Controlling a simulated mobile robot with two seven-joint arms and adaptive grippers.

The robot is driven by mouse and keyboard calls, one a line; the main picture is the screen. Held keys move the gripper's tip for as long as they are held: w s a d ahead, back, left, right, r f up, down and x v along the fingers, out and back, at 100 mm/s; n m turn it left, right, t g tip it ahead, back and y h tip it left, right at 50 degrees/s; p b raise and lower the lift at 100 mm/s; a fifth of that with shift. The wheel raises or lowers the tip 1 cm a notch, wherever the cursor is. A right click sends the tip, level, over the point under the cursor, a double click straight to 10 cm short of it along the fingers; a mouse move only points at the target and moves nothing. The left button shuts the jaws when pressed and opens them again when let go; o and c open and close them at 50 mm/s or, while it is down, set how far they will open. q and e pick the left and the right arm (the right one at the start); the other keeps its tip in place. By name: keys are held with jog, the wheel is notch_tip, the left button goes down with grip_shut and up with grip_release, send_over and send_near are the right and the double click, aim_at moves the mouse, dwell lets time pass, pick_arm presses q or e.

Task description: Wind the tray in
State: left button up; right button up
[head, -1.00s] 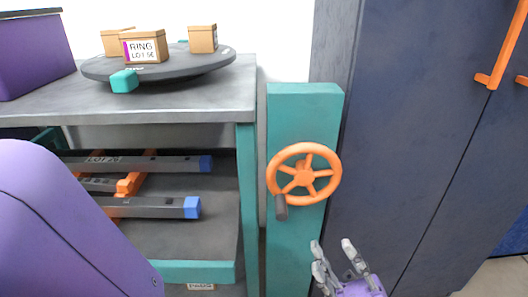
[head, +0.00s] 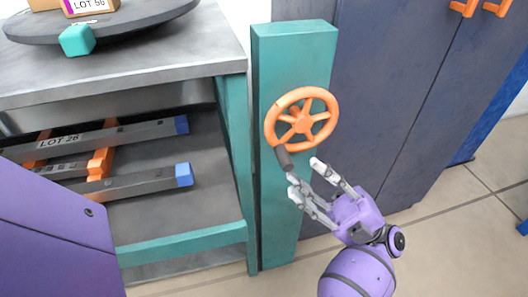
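An orange handwheel (head: 302,119) with spokes is mounted on the teal post (head: 277,220). Its dark crank handle (head: 284,158) points down at the wheel's lower left. A frame of grey rails (head: 130,186) with blue ends and orange cross pieces, marked LOT 26, lies on the shelf at left; this may be the tray.
A grey workbench (head: 150,62) with teal edges stands at left, with a dark turntable (head: 120,30), boxes and a teal block (head: 77,40) on top. Dark blue cabinets (head: 390,90) with orange handles stand behind the post. Floor is free at lower right.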

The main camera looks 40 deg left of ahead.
aim_at(290, 163)
pick_arm(q)
jog(key=x, duration=0.5)
jog(key=shift+s+a+r+p, duration=0.1)
jog(key=shift+a+r+p, duration=0.1)
jog(key=shift+p, duration=0.2)
grip_shut()
